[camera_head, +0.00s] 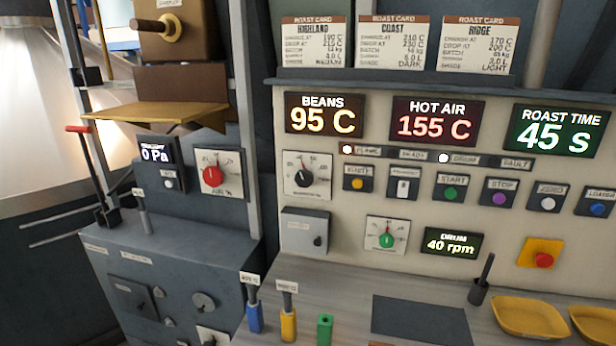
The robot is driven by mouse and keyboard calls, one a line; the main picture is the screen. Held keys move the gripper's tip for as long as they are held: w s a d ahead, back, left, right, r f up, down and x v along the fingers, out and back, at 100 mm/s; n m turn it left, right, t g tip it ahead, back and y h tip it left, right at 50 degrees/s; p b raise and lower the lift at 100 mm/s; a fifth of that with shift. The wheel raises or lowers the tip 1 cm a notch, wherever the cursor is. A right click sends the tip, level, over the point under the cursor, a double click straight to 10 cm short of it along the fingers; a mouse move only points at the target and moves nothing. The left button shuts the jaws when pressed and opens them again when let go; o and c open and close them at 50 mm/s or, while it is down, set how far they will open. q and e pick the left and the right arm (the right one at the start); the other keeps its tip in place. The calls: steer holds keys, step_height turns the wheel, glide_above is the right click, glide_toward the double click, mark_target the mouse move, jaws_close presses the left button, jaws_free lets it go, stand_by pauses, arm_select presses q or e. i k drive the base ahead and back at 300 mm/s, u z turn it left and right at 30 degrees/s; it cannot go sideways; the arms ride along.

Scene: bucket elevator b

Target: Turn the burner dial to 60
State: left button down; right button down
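A dial with a black knob (303,178) on a white square scale plate sits at the left of the cream panel, under the BEANS display. Its small label is blurred but looks like the burner one. The pointer seems to point up and slightly left; the exact value is too small to read. Neither of my grippers is in view.
A red AIR dial (212,175) is to the left, and a green dial (387,240) is lower right. An IGNITE button (358,184) sits close right of the black dial. A grey box (305,231) is below it. Colored-handled tools (288,325) stand on the counter.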

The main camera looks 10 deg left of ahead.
mark_target(303, 178)
steer(key=k, duration=1.25)
steer(key=z, duration=1)
steer(key=i, duration=1.6)
steer(key=u, duration=0.9)
